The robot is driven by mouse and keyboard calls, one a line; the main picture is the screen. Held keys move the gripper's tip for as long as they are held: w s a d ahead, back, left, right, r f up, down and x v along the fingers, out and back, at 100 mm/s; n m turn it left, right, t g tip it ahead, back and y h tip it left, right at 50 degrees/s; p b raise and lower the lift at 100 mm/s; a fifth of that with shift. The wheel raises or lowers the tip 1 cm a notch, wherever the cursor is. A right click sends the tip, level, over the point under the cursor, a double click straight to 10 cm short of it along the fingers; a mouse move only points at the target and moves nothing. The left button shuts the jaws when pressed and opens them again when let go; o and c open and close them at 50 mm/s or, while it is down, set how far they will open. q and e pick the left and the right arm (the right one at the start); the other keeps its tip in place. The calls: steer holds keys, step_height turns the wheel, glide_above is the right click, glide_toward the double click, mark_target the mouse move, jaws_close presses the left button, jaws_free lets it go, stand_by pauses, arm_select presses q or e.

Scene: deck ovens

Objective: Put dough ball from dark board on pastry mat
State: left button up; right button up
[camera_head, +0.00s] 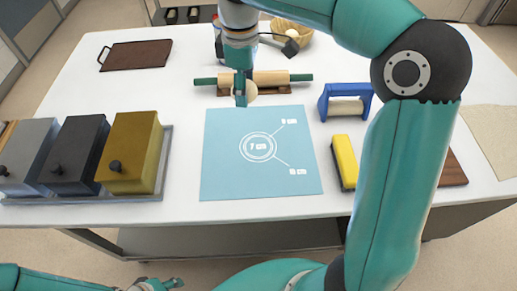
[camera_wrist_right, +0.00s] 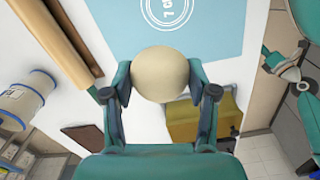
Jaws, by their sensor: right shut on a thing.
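The pale dough ball (camera_head: 250,91) is held in my right gripper (camera_head: 241,95), just beyond the far edge of the light blue pastry mat (camera_head: 225,175). The right wrist view shows the ball (camera_wrist_right: 160,74) between both fingers of the gripper (camera_wrist_right: 160,78), with the mat (camera_wrist_right: 215,35) behind it. The bare dark board (camera_head: 135,55) lies at the back left of the table. My left gripper (camera_head: 158,285) is low at the bottom left, in front of the table; its jaws are too small to read.
A rolling pin (camera_head: 275,77) on a stand lies behind the mat. A blue-framed roller (camera_head: 345,103) and a yellow block (camera_head: 344,160) stand right of it. Several lidded bins on a grey tray (camera_head: 90,201) stand left. A basket (camera_head: 299,45) is at the back. The mat is clear.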

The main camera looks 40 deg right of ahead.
steer(key=s+r+n, duration=0.1)
steer(key=s+d+r+n, duration=0.1)
steer(key=s+r, duration=0.1)
steer(key=shift+d+r+b, duration=0.1)
steer(key=shift+d+b, duration=0.05)
steer(key=shift+b, duration=0.2)
steer(key=shift+s+f+n, duration=0.1)
steer(key=shift+f+n, duration=0.2)
steer(key=b, duration=0.2)
glide_above(258, 146)
step_height(258, 146, down, 14)
steer(key=shift+f, duration=2.5)
steer(key=shift+f, duration=0.15)
steer(key=o, duration=1.2)
